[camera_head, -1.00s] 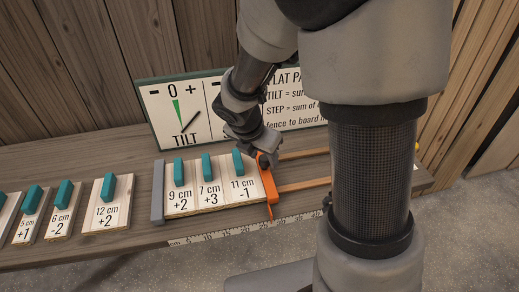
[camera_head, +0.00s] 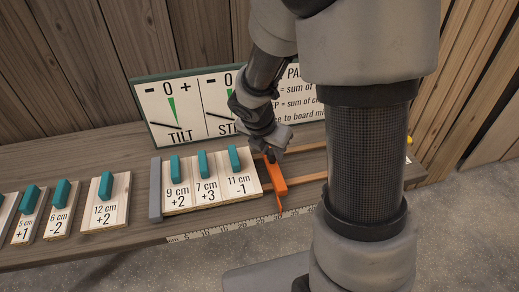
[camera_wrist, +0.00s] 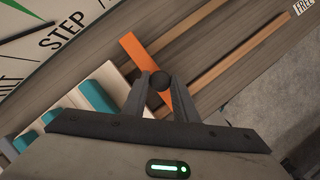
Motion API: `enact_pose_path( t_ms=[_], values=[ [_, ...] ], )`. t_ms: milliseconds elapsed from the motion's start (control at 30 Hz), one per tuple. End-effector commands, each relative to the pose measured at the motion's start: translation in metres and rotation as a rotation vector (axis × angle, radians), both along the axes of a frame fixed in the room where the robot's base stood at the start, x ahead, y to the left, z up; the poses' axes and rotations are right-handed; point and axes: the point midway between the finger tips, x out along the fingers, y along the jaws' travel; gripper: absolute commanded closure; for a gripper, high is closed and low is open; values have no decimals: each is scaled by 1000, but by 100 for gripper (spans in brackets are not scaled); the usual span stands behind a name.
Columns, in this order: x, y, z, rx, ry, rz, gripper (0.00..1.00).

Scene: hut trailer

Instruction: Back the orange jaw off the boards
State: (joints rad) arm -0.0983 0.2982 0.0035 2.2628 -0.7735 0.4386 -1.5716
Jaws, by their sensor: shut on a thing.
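The orange jaw (camera_head: 277,183) stands on the bench to the right of the row of three boards, with a narrow gap between it and the 11 cm -1 board (camera_head: 240,186). The 9 cm +2 board (camera_head: 177,198) and the 7 cm +3 board (camera_head: 208,192) lie side by side left of it, against the grey fence (camera_head: 155,190). My gripper (camera_head: 271,157) is at the jaw's far end. In the wrist view, its fingers (camera_wrist: 160,86) are shut on a dark round knob (camera_wrist: 160,81) on the orange jaw (camera_wrist: 137,50).
A ruler strip (camera_head: 215,229) lies along the front edge. Loose boards such as the 12 cm +2 board (camera_head: 107,210) lie at left. A panel with TILT and STEP dials (camera_head: 172,110) stands behind.

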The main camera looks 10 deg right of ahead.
Motion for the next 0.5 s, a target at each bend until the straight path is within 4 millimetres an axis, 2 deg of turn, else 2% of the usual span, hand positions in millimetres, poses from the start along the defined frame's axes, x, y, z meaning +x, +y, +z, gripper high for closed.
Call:
enact_pose_path(
  t_ms=[33,200,300,500],
  values=[
    [-1,-17,5,-3,3,-9,100],
    [-1,-46,3,-1,1,-6,100],
    [0,-53,2,0,0,-4,100],
    [0,-53,1,0,-1,-1,100]
  ],
)
